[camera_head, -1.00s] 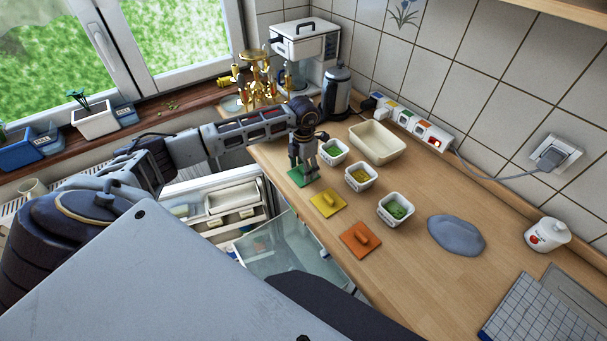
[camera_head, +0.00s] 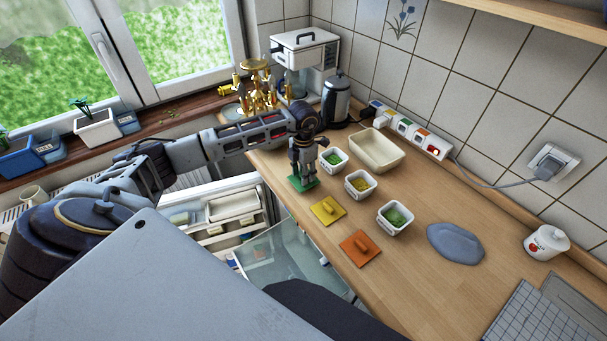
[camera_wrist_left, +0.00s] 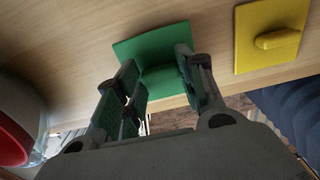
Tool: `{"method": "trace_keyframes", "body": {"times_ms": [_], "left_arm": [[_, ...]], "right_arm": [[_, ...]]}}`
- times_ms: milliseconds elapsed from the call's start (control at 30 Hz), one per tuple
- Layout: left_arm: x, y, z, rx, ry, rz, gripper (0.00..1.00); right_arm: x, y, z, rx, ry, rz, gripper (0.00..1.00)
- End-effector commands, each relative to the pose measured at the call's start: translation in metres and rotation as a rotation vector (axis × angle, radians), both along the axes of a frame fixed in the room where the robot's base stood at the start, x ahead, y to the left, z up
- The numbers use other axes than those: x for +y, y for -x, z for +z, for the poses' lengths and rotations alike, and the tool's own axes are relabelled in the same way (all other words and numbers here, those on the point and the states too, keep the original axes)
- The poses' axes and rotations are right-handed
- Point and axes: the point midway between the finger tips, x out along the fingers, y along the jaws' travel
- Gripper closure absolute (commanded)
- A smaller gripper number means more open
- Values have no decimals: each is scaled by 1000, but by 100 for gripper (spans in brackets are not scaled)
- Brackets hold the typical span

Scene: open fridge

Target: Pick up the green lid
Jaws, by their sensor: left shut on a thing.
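The green lid (camera_head: 303,184) is a flat square near the counter's front-left edge. It also shows in the left wrist view (camera_wrist_left: 152,45), between and beyond the fingers. My left gripper (camera_head: 304,173) points down over the lid and is shut on it; the same gripper fills the lower part of the left wrist view (camera_wrist_left: 160,85). The fingers cover part of the lid and its handle. Whether the lid touches the counter or is just above it, I cannot tell. My right gripper is not in view.
A yellow lid (camera_head: 327,210) and an orange lid (camera_head: 360,248) lie to the right along the counter's front edge. Small white containers (camera_head: 334,160) with food stand behind them. A beige tub (camera_head: 377,151) and a kettle (camera_head: 335,101) are further back. The open fridge (camera_head: 235,205) is below.

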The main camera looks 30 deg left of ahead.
Motion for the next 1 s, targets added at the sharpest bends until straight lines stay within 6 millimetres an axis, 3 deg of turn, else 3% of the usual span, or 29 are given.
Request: {"method": "trace_keyframes", "body": {"times_ms": [600, 1000], "left_arm": [[0, -1, 71, -2, 0, -1, 78], [0, 0, 84, 0, 0, 0, 78]], "right_arm": [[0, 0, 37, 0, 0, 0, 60], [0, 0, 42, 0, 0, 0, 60]]}}
